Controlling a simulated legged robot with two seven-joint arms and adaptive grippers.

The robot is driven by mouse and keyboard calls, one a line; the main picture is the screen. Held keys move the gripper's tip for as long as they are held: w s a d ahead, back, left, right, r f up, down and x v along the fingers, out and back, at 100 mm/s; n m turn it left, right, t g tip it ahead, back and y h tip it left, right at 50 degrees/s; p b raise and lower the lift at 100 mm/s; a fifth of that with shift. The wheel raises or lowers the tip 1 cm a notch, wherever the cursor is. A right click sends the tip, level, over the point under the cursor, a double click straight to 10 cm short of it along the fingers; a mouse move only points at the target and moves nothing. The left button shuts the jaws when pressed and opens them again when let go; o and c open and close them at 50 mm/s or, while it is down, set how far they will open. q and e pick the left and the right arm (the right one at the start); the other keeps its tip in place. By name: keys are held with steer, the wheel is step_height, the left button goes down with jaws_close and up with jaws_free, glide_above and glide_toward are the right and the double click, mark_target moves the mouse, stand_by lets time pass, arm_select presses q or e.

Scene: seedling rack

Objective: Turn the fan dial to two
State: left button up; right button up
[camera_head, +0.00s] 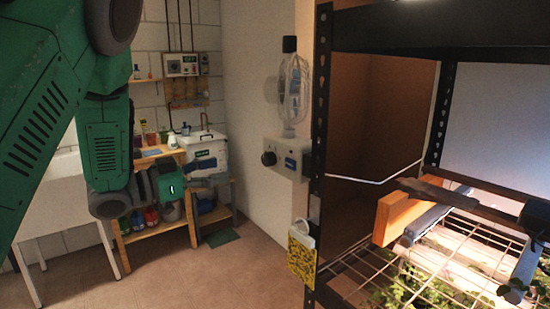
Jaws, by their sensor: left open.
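The fan dial (268,158) is a dark round knob on the left side of a pale control box (286,160) on the white wall. The box has a blue label. The dial's setting is too small to read. A caged fan (294,90) is mounted above the box. My left gripper (208,183) hangs left of the dial, well apart from it, with its fingers pointing right. It is open and nothing shows between its fingers. My right gripper is not in view.
A black perforated rack post (320,130) stands just right of the control box, with a yellow card (301,255) low on it. Wire shelving (360,280) with seedlings fills the lower right.

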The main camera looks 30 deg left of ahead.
arm_select(q)
glide_toward(264, 158)
steer(key=w, duration=0.3)
steer(key=w+d+p, duration=0.1)
steer(key=w+d, duration=0.4)
steer(key=shift+w+d, duration=0.1)
steer(key=shift+d, duration=0.2)
steer(key=shift+w+a+f, duration=0.15)
steer(key=shift+a, duration=0.05)
steer(key=shift+a+f, duration=0.25)
steer(key=shift+a, duration=0.95)
steer(key=c, duration=0.6)
steer(key=shift+d+r, duration=0.15)
steer(key=shift+d, duration=0.15)
steer(key=c, duration=0.5)
steer(key=shift+d+r, duration=0.15)
steer(key=shift+d, duration=0.2)
steer(key=shift+c, duration=0.2)
steer(key=shift+d, duration=0.25)
steer(key=shift+a, duration=0.3)
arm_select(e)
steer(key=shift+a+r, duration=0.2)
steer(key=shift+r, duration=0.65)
